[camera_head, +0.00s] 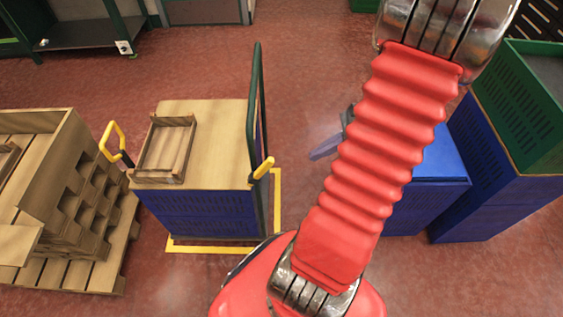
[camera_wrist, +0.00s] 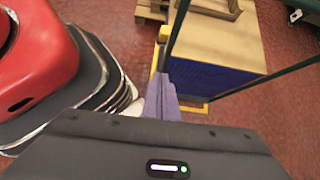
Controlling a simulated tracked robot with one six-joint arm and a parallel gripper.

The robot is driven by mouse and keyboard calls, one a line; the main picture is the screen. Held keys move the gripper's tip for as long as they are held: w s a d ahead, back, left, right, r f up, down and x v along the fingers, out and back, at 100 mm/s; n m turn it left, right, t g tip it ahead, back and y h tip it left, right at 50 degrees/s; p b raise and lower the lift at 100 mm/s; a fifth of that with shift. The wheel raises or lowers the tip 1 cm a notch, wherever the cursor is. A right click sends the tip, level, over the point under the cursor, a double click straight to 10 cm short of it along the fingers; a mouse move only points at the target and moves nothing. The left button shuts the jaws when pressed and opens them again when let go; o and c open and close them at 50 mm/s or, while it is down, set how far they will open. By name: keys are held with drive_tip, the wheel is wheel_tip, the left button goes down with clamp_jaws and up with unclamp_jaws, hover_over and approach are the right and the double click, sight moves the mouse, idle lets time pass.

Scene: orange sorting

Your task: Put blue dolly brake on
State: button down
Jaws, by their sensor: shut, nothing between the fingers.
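The blue dolly (camera_head: 200,213) has blue slatted sides, a wooden top and a tall dark green handle frame (camera_head: 256,90) on its right side. A yellow lever (camera_head: 263,168) sits low on that frame. The lever also shows in the wrist view (camera_wrist: 163,35), upper middle, beyond my fingers. My gripper (camera_head: 316,154) is to the right of the dolly, partly hidden behind my red arm. In the wrist view, my purple fingers (camera_wrist: 161,82) are shut and empty, apart from the lever. I cannot tell whether the brake is on.
A wooden tray (camera_head: 165,148) lies on the dolly top. A yellow floor outline (camera_head: 210,249) surrounds the dolly. A yellow loop handle (camera_head: 112,130) stands at its left, near stacked pallets (camera_head: 80,250). Blue crates (camera_head: 480,200) and a green crate (camera_head: 515,100) stand at right.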

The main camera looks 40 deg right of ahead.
drive_tip(key=shift+r, duration=0.1)
drive_tip(key=shift+a, duration=0.1)
idle(0.3)
approach(260, 172)
drive_tip(key=shift+w+d+f, duration=0.1)
drive_tip(key=shift+w+f, duration=0.1)
drive_tip(key=shift+f, duration=0.45)
drive_tip(key=shift+w+d+f, duration=0.1)
drive_tip(key=shift+w+f, duration=0.1)
drive_tip(key=shift+f, duration=0.5)
drive_tip(key=shift+w+f, duration=0.2)
drive_tip(key=shift+f, duration=0.45)
